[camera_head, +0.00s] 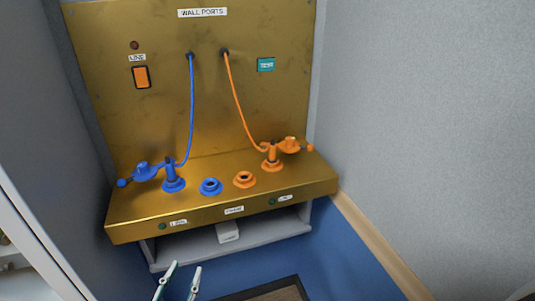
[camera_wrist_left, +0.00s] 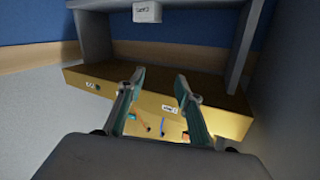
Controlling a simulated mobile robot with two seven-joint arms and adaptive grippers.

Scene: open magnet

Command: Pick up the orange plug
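The orange plug (camera_head: 271,158) stands upright at the right of the gold ledge in the head view, with an orange cable (camera_head: 238,102) running up from it to the wall panel. An orange lever-like part with a round knob (camera_head: 291,145) sits right beside it; where one ends and the other begins is hard to tell. An empty-looking orange ring socket (camera_head: 244,179) lies to its left. My left gripper (camera_head: 186,267) is open and empty, low in front of the ledge and well apart from the plug. Its two spread fingers also show in the left wrist view (camera_wrist_left: 160,75). My right gripper is not in view.
A blue plug (camera_head: 172,176) with a blue cable (camera_head: 191,105) and a blue ring socket (camera_head: 210,186) sit left on the gold ledge (camera_head: 125,228). A grey shelf (camera_head: 190,252) with a small white box (camera_head: 228,232) is below. A grey wall (camera_head: 430,110) bounds the right.

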